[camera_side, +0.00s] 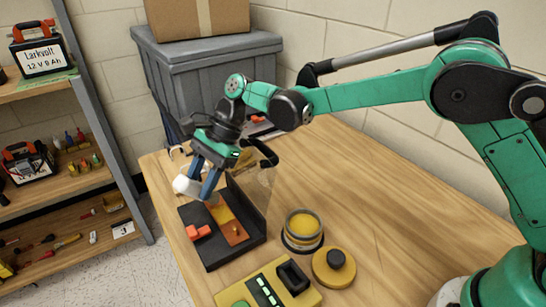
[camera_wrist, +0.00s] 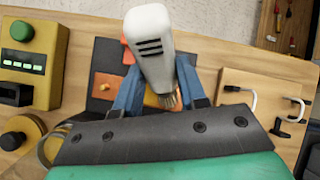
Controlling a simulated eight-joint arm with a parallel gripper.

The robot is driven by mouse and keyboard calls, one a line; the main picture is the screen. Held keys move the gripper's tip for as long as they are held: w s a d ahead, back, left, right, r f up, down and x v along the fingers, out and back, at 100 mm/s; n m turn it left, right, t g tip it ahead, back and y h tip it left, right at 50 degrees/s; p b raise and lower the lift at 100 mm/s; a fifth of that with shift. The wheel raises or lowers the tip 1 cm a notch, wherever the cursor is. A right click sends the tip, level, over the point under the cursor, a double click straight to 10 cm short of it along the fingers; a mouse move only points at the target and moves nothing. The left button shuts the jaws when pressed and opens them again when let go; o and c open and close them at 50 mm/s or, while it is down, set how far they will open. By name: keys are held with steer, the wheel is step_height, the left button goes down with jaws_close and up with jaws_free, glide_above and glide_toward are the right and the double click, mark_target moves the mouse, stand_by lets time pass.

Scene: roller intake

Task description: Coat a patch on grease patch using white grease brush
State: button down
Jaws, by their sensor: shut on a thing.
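My gripper (camera_side: 202,183), with two blue fingers, is shut on the white grease brush (camera_side: 186,186). In the wrist view the brush (camera_wrist: 150,38) has a white handle with dark slots between the fingers (camera_wrist: 160,75). Its tan bristles (camera_wrist: 170,101) point down toward the plate. The grease patch (camera_side: 222,212) looks like the yellow-orange area of the copper plate (camera_side: 235,234) in a black tray (camera_side: 215,256). Part of the patch (camera_wrist: 152,100) shows beside the bristles in the wrist view. I cannot tell whether the bristles touch it.
An orange clamp piece (camera_side: 199,232) sits on the tray's left side. An open jar of yellow grease (camera_side: 302,228) and a yellow lid (camera_side: 334,268) stand to the right. A yellow button box (camera_side: 268,287) is in front. The right tabletop is clear.

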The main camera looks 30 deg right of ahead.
steer(key=shift+f, duration=0.25)
stand_by(0.3)
steer(key=shift+s, duration=0.1)
steer(key=shift+s+r, duration=0.1)
steer(key=shift+s, duration=0.9)
steer(key=shift+w, duration=0.1)
steer(key=shift+w, duration=1.4)
